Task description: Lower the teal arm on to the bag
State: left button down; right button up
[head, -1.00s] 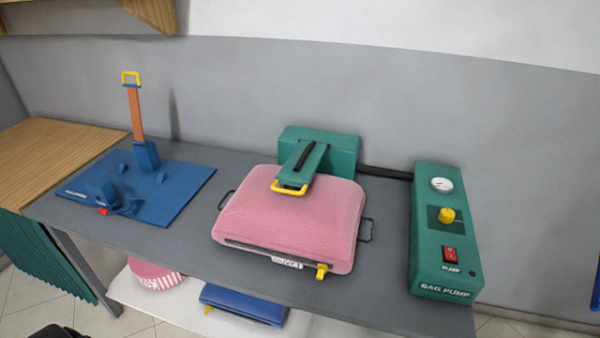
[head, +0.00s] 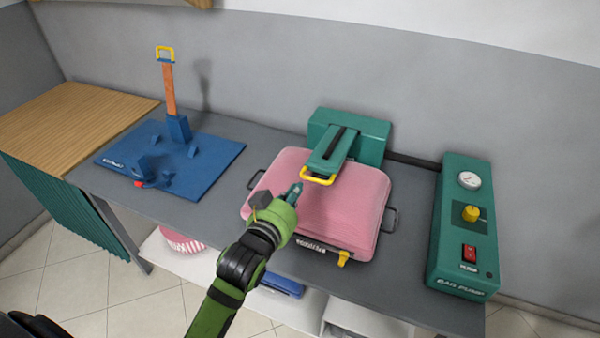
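The teal arm (head: 330,152) reaches forward from the teal block (head: 362,127) at the back of the bench. Its yellow handle (head: 318,179) hangs over the back part of the pink bag (head: 335,212). I cannot tell whether the arm touches the bag. The bag lies flat on the bench, looking plump, with a yellow tab (head: 343,258) at its front. My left gripper (head: 294,193) is over the bag's left part, just left of and in front of the yellow handle, apart from it. Its fingers are mostly hidden by its own body. My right gripper is out of view.
A green bag pump box (head: 460,235) with gauge, yellow knob and red switch stands at the right, joined by a dark hose (head: 413,160). A blue board (head: 215,166) with an upright orange lever (head: 168,88) is at the left. Bare grey bench lies between.

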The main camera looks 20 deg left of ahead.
pick_arm(q)
jog(key=r, duration=0.1)
jog(key=p, duration=0.3)
send_over(310, 198)
jog(key=f, duration=0.3)
jog(key=shift+w+f, duration=0.25)
jog(key=shift+f, duration=0.15)
jog(key=shift+a+f, duration=0.1)
jog(key=shift+f, duration=0.8)
jog(key=f+b, duration=0.2)
jog(key=f, duration=0.2)
jog(key=shift+s+f+b, duration=0.2)
jog(key=shift+s+b, duration=0.1)
jog(key=shift+b, duration=0.1)
jog(key=shift+r, duration=0.1)
jog(key=shift+r, duration=0.1)
